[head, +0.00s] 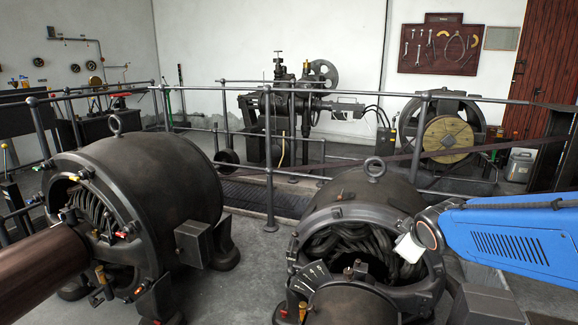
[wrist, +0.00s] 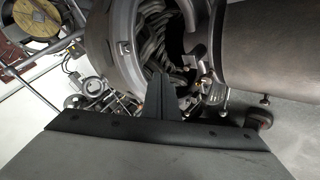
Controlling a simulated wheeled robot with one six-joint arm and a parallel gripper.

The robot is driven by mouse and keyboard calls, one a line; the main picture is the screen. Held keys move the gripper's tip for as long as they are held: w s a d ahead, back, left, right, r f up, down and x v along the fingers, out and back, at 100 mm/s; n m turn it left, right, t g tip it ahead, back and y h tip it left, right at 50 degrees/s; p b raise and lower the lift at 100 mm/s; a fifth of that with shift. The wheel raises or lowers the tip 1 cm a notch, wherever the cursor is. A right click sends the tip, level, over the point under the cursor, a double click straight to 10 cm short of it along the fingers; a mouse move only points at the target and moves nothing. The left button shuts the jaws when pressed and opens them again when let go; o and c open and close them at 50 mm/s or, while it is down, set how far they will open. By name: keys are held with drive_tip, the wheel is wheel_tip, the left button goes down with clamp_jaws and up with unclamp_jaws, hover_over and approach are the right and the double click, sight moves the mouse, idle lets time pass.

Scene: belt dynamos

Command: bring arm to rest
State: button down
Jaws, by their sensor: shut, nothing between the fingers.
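My blue arm enters from the right edge in the head view, its end in front of the open end of the right dynamo (head: 345,205). I cannot make out the fingers in the head view. In the wrist view my gripper (wrist: 157,78) is shut, with its fingers together and nothing between them. It points toward the dynamo's open housing ring (wrist: 122,45) and the dark coils inside. I cannot tell how far the fingertips are from the coils. The fingers hide part of the machine behind them.
A large left dynamo (head: 145,185) stands across a strip of grey floor (head: 245,265). A metal railing (head: 270,150) runs behind both dynamos. A machine with a flywheel (head: 320,75) and a wheel with a wooden face (head: 450,138) stand beyond it. A tool board (head: 437,47) hangs behind.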

drive_tip(key=s+a+f+m+g+y, duration=0.15)
drive_tip(key=s+m+g, duration=0.55)
drive_tip(key=s, duration=1.9)
drive_tip(key=w+a+r+h, duration=0.15)
drive_tip(key=w+a, duration=0.25)
drive_tip(key=w, duration=0.5)
drive_tip(key=w+a+r+m+t, duration=0.15)
drive_tip(key=w+a, duration=0.25)
drive_tip(key=w, duration=0.6)
drive_tip(key=w+a+r+h, duration=0.1)
drive_tip(key=w+a+r, duration=0.15)
drive_tip(key=w, duration=0.65)
drive_tip(key=w+a+f+t+h, duration=0.1)
drive_tip(key=w+a+f, duration=0.3)
drive_tip(key=w+a, duration=0.4)
drive_tip(key=w+a+f+n, duration=0.1)
drive_tip(key=w+a+f, duration=0.35)
drive_tip(key=a, duration=0.55)
drive_tip(key=w+a+f+t+h, duration=0.1)
drive_tip(key=w+a+f, duration=0.2)
drive_tip(key=w+a, duration=0.55)
drive_tip(key=w+d+f, duration=0.4)
drive_tip(key=d+f, duration=0.2)
drive_tip(key=f, duration=0.2)
drive_tip(key=shift+w+d+f, duration=0.15)
drive_tip(key=shift+w, duration=0.05)
